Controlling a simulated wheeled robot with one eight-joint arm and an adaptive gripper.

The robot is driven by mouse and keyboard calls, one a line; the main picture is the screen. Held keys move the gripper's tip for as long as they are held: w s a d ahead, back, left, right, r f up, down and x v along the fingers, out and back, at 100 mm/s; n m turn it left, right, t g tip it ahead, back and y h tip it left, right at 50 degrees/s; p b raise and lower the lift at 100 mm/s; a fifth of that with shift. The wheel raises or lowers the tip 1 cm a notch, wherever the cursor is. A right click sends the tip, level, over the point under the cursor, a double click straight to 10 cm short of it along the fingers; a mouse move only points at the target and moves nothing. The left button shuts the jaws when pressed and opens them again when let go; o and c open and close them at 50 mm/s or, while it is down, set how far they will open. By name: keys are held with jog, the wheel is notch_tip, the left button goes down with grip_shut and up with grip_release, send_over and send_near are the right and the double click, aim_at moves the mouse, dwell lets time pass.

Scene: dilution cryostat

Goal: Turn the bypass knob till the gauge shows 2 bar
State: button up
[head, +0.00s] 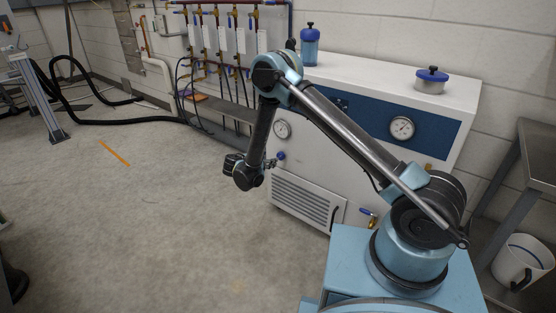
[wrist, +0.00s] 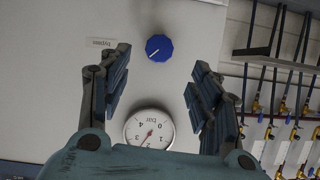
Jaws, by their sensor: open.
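The blue bypass knob (wrist: 159,48) is on the pale panel, with a white pointer mark on it. It shows in the head view (head: 281,156) below the small round gauge (head: 282,129). My gripper (wrist: 161,62) is open and empty. In the wrist view the knob appears between and just beyond its fingertips, with no contact visible. The gauge (wrist: 149,129) shows upside down between the fingers, partly hidden by the gripper body. Its scale runs 0 to 4 bar. The needle seems to point between 2 and 3, too small to read exactly. The bypass label (wrist: 101,43) is beside the knob.
A second gauge (head: 402,128) is on the cabinet's blue band. A blue-lidded pot (head: 431,82) and a blue bottle (head: 310,46) stand on top. Valves and pipes (wrist: 270,125) are at the right in the wrist view. The floor at left is mostly open.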

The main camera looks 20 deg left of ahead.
aim_at(279, 157)
jog(key=x, duration=0.9)
jog(key=shift+w+d+f, duration=0.15)
jog(key=shift+w+f, duration=0.05)
jog(key=shift+w, duration=0.1)
jog(key=c, duration=1)
